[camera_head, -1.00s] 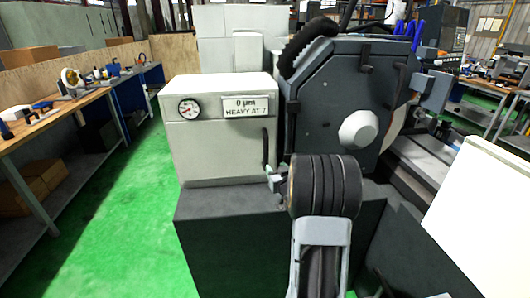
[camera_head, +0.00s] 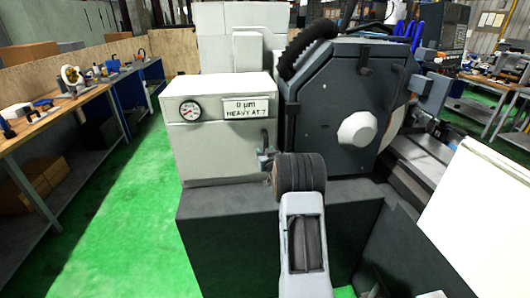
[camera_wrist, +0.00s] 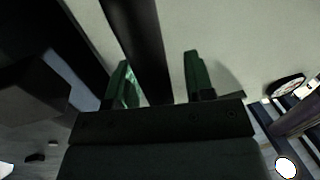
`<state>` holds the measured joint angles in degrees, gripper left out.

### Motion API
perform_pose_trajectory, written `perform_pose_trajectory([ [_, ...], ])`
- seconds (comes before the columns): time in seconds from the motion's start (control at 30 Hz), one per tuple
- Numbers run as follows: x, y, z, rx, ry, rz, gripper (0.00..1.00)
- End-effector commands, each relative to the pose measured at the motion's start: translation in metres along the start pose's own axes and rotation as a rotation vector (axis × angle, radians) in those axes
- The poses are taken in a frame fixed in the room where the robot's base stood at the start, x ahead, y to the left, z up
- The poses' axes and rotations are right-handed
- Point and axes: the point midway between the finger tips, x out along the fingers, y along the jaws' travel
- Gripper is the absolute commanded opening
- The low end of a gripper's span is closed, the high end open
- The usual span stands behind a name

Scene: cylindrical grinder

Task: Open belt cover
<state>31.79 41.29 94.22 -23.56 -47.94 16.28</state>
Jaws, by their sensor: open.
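A pale box-shaped cover (camera_head: 215,150) with a gauge and a label stands left of the dark grinder housing, and looks closed. Its black upright handle (camera_head: 265,138) is at the right of its front, partly hidden by my gripper (camera_head: 266,160). In the wrist view, my gripper (camera_wrist: 158,82) has two green fingers standing apart, one on each side of the black handle bar (camera_wrist: 138,40). Pale surface shows between the bar and the right finger. The bar's near end is hidden behind the gripper body.
The dark grinder housing (camera_head: 345,105) with a pale knob stands close on the right. A dark base block (camera_head: 235,235) lies below the cover. A white panel (camera_head: 480,210) is at the right. Green floor (camera_head: 120,220) is free at the left, beside a workbench (camera_head: 60,115).

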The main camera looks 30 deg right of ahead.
Motion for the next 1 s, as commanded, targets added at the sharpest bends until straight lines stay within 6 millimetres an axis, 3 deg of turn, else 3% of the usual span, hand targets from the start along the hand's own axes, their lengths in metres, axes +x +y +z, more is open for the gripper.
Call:
perform_pose_trajectory([
  [0.27,0.0008,0.0001,-0.0001,0.000,0.001,0.000,0.48],
  [0.77,0.0006,0.0003,-0.0003,0.000,0.001,0.001,0.02],
  [1.0,0.0005,0.0004,-0.0004,0.000,0.001,0.001,0.00],
])
